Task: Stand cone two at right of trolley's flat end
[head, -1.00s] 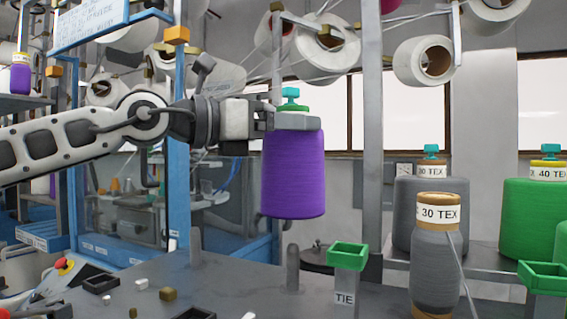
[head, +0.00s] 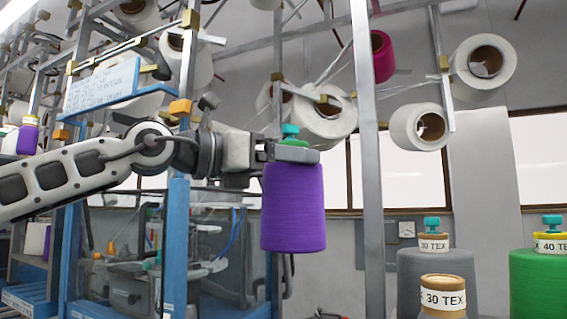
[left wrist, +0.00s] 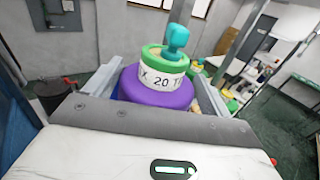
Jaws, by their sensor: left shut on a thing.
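My left gripper (head: 290,150) is shut on a purple cone (head: 293,208) near its top. The cone hangs upright in the air with nothing touching it from below. In the left wrist view the purple cone (left wrist: 158,92) sits between the fingers, with a green-rimmed white label band showing "20" and a teal knob on top. Part of its body is hidden by the gripper. The trolley's flat end cannot be made out in the head view. My right gripper is not in view.
A grey cone (head: 437,280) and a green cone (head: 538,285) stand at the right, with a "30 TEX" cone (head: 442,298) nearer. A grey upright post (head: 366,150) rises right of the held cone. Blue frames (head: 178,235) stand at left.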

